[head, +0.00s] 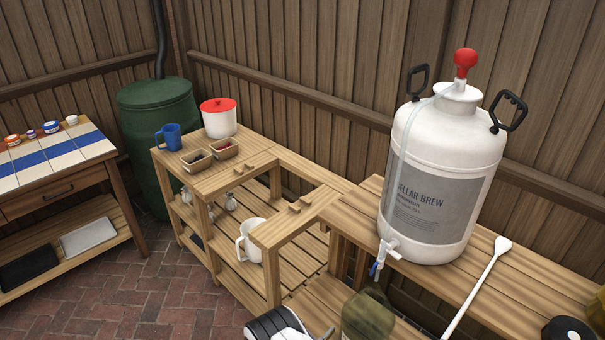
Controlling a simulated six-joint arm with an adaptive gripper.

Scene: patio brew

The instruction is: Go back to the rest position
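My gripper cannot be made out in the head view. A large white keg (437,170) with a grey "CELLAR BREW" label, two black handles and a red knob on top stands upright on the wooden bench (540,285). Its white tap (392,247) points down at the front, with a blue-tipped end. A dark green glass vessel (368,318) stands below the tap, cut off by the bottom edge. I cannot tell whether the tap end touches it.
A white mug (249,240) stands on the lower slatted shelf. A blue mug (172,136), a red-lidded white pot (218,118) and small wooden boxes (197,160) are on the left unit. A black-and-white object (277,325) is cut off below.

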